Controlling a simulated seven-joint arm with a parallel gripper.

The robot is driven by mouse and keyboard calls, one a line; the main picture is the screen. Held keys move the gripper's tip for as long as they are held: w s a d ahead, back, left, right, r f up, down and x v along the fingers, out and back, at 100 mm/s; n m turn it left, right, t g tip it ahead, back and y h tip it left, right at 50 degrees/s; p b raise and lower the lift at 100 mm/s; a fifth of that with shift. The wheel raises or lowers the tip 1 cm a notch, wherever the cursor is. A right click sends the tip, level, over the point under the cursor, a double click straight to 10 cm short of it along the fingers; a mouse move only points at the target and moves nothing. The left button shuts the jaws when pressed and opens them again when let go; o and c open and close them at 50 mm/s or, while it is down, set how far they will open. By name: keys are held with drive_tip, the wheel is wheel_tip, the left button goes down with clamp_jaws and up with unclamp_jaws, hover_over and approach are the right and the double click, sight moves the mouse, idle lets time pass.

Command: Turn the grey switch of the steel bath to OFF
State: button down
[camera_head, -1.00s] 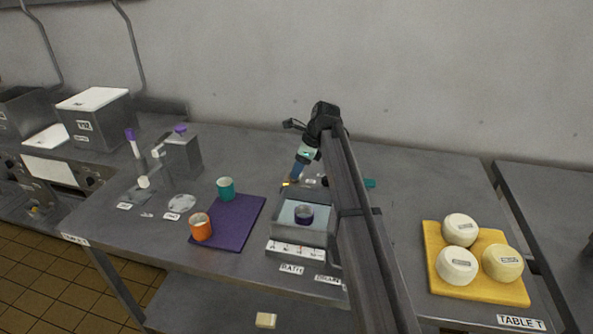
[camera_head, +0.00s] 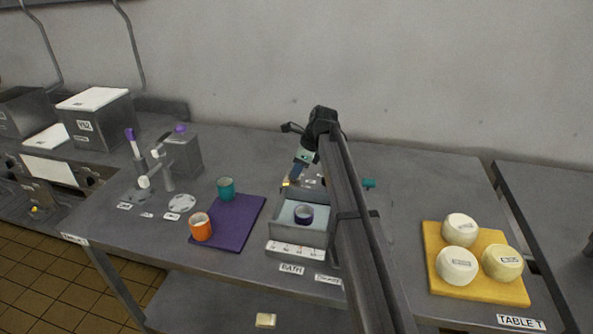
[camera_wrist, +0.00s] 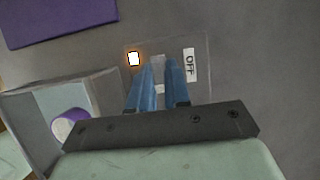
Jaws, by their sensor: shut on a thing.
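Part of the bath (camera_wrist: 98,95) and the cup (camera_wrist: 70,124) also show at the left of the wrist view. The grey switch (camera_wrist: 159,66) sits on a small plate behind the bath, between a lit lamp (camera_wrist: 133,58) on the left and an OFF label (camera_wrist: 190,65) on the right. My gripper (camera_wrist: 160,75) points down with its blue fingers shut on the switch, one on each side. In the head view my gripper (camera_head: 295,178) hides the switch.
A purple mat (camera_head: 235,225) with a teal cup (camera_head: 226,188) and an orange cup (camera_head: 201,227) lies to the left. A yellow board (camera_head: 475,290) with three round white pieces is at the right. Bare table lies between my arm and the board.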

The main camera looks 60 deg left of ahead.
drive_tip(key=shift+n, duration=0.3)
drive_tip(key=n+h, duration=0.1)
drive_tip(key=n, duration=0.1)
drive_tip(key=shift+w+a+n+g, duration=0.1)
drive_tip(key=shift+a+n+g, duration=0.05)
drive_tip(key=shift+n+g, duration=0.2)
drive_tip(key=n+h, duration=0.1)
drive_tip(key=n, duration=0.3)
drive_tip(key=shift+a+g+h, duration=0.1)
drive_tip(key=shift+g+h, duration=0.25)
drive_tip(key=shift+h, duration=0.05)
drive_tip(key=n, duration=0.2)
drive_tip(key=n+h, duration=0.1)
drive_tip(key=n, duration=0.1)
drive_tip(key=shift+a+n+h, duration=0.1)
drive_tip(key=shift+n+h, duration=0.2)
drive_tip(key=shift+n, duration=0.05)
drive_tip(key=shift+n+t+h, duration=0.4)
drive_tip(key=shift+n+h, duration=0.1)
drive_tip(key=shift+n, duration=0.9)
drive_tip(key=shift+f, duration=0.1)
drive_tip(key=c, duration=1.1)
unclamp_jaws()
